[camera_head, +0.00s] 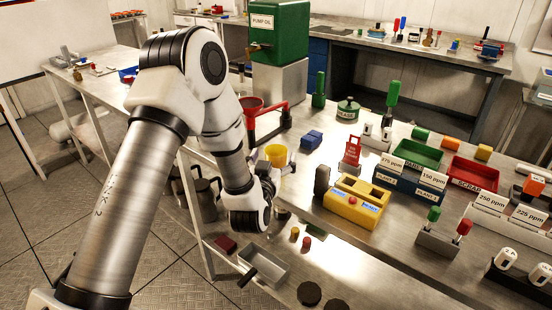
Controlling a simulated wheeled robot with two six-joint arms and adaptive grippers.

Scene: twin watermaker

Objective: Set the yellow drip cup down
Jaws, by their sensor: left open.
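The yellow drip cup (276,154) is upright near the left edge of the steel bench (312,157), just in front of a red stand with a funnel. My left gripper (280,172) is open, right at the near side of the cup. My left wrist and forearm hide part of the gripper, and the cup's base is hidden too. I cannot tell whether the fingers touch the cup. My right gripper is not in view.
The red stand (264,120) and green pump oil tank (280,32) are behind the cup. A blue block (311,140), a yellow device (355,203) and green (418,154) and red (470,176) trays are to the right. A grey tray (264,266) is on a lower shelf.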

